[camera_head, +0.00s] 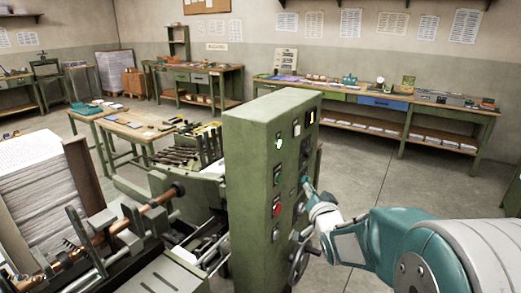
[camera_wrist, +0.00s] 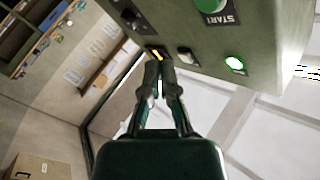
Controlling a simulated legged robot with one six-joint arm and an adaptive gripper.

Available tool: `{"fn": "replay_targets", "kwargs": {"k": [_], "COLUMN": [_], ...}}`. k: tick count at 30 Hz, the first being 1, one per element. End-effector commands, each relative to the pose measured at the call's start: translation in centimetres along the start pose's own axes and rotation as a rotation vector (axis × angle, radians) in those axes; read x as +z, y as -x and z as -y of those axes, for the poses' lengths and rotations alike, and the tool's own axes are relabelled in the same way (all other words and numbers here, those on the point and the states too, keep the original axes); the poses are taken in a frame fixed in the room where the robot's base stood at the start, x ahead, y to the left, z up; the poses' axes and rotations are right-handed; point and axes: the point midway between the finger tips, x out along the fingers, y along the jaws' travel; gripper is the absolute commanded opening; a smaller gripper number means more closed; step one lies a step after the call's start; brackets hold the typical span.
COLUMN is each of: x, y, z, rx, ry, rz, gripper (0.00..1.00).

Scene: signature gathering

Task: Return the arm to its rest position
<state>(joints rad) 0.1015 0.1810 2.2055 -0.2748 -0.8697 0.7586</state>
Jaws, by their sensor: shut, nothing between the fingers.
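My gripper (camera_head: 306,182) is close to the side face of the green control cabinet (camera_head: 258,130) in the head view, with my arm reaching in from the right. In the wrist view my gripper (camera_wrist: 158,64) is shut and empty, its fingertips together. The tips lie just below a small yellow-marked switch (camera_wrist: 156,54) on the cabinet panel (camera_wrist: 265,40). Whether they touch it I cannot tell. A green START button (camera_wrist: 212,4) and a lit green lamp (camera_wrist: 235,64) are on the same panel.
A machine with a paper stack (camera_head: 40,190) and copper roller (camera_head: 150,198) stands left of the cabinet. A handwheel (camera_head: 299,262) sits low on the cabinet, near my arm. A long workbench (camera_head: 450,145) lines the back wall. Open floor (camera_head: 375,165) lies between bench and arm.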

Motion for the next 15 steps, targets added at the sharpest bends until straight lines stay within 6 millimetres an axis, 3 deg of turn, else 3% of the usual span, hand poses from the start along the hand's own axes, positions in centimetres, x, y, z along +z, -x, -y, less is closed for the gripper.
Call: {"fn": "replay_targets", "kwargs": {"k": [8, 15], "x": [-1.3, -0.4], "y": [6.6, 14.8], "z": [1.1, 1.8], "rx": [0.237, 0.376], "ry": [0.184, 0.305], "rz": [0.224, 0.482], "gripper": [0.0, 0.0]}}
